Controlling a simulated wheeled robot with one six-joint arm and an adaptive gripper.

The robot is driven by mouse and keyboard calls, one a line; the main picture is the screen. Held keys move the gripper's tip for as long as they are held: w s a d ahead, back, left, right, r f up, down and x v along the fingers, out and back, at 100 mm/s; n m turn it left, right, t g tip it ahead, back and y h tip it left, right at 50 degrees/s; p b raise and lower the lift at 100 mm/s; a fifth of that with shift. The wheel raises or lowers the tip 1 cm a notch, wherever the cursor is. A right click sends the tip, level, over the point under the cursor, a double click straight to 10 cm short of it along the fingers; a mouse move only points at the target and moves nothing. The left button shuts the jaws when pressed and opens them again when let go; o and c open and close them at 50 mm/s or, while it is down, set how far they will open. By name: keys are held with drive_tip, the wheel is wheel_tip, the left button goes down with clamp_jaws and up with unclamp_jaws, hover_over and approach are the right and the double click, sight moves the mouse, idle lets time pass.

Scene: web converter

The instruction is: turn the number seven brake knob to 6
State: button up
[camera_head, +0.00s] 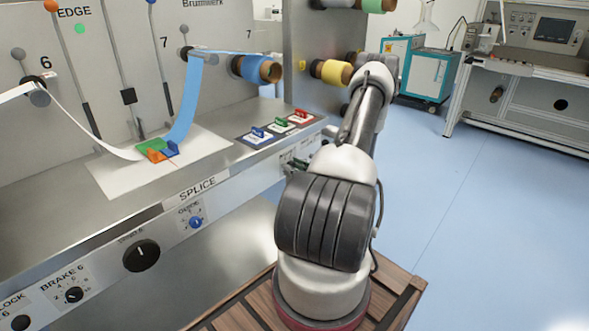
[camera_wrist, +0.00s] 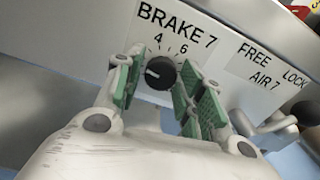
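The number seven brake knob (camera_wrist: 160,73) is a round black knob under the label "BRAKE 7" in the wrist view. The digits 4 and 6 show above it. A pale mark on the knob sits on its left side, pointing left and slightly up, not at the 6. My gripper (camera_wrist: 156,82) has green-padded fingers to the left and right of the knob. The fingers are spread, with small gaps visible beside the knob. Its depth relative to the knob is hard to tell. In the head view my arm hides the knob.
Right of the knob, the wrist view shows a "FREE / LOCK AIR 7" label (camera_wrist: 265,65) and a grey lever (camera_wrist: 272,122). The head view shows the Brake 6 knob (camera_head: 74,295), a large black knob (camera_head: 141,255) and the blue guide knob (camera_head: 196,222) along the panel.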

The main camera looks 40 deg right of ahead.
drive_tip(key=c, duration=0.5)
drive_tip(key=m, duration=2.1)
drive_tip(key=shift+s+a+r, duration=0.1)
drive_tip(key=shift+a+r, duration=0.05)
drive_tip(key=shift+m, duration=0.3)
drive_tip(key=o, duration=1)
